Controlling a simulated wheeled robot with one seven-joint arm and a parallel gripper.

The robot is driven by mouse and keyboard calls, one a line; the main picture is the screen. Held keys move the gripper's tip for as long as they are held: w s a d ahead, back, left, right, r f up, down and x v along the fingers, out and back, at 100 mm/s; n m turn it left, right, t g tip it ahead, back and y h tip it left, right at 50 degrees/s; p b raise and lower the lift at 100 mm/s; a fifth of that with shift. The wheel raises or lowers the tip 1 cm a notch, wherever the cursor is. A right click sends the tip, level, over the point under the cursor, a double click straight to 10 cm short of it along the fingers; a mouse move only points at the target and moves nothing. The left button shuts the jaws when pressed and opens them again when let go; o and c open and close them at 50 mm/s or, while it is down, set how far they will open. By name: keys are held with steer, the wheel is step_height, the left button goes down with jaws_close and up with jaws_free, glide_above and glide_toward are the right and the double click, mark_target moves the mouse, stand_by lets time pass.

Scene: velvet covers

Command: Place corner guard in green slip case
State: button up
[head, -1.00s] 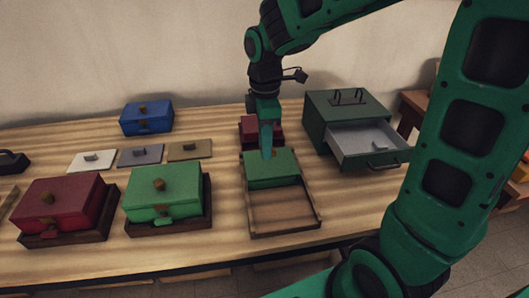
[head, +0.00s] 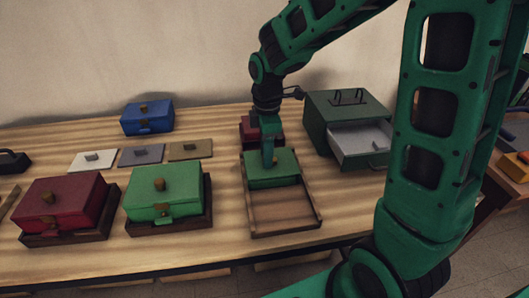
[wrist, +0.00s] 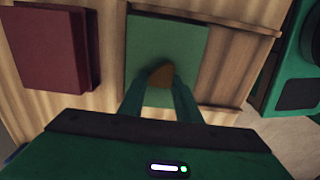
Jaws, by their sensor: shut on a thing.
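The green slip case (head: 286,174) is a green cover over the far part of a shallow wooden tray (head: 282,213). The near part of the tray is bare and looks empty. My gripper (head: 268,162) points down over the green cover. Its fingers are shut on a brown knob (wrist: 160,74) on top of the cover, which also shows in the wrist view (wrist: 166,35). I cannot make out a corner guard for certain. A small pale piece lies in the open drawer, hard to see beside my arm.
A dark green cabinet (head: 335,102) with its drawer (head: 356,139) pulled open stands right of the case. A dark red box (head: 247,129) stands behind it. Lidded green (head: 150,206), red (head: 72,202) and blue (head: 147,118) boxes and several flat panels stand left.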

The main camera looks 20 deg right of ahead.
steer(key=o, duration=1)
step_height(320, 180, up, 12)
steer(key=shift+r, duration=0.1)
steer(key=s+d+m, duration=1)
steer(key=d, duration=0.2)
steer(key=s+d+f+m, duration=0.1)
steer(key=s+d+m, duration=0.1)
steer(key=s+m, duration=0.2)
steer(key=s+d+f+m, duration=0.2)
steer(key=s+m, duration=0.2)
steer(key=s, duration=0.1)
steer(key=s+d+f+m, duration=0.2)
steer(key=s+m, duration=0.2)
steer(key=s, duration=0.1)
steer(key=shift+s+d, duration=0.15)
steer(key=shift+s, duration=0.15)
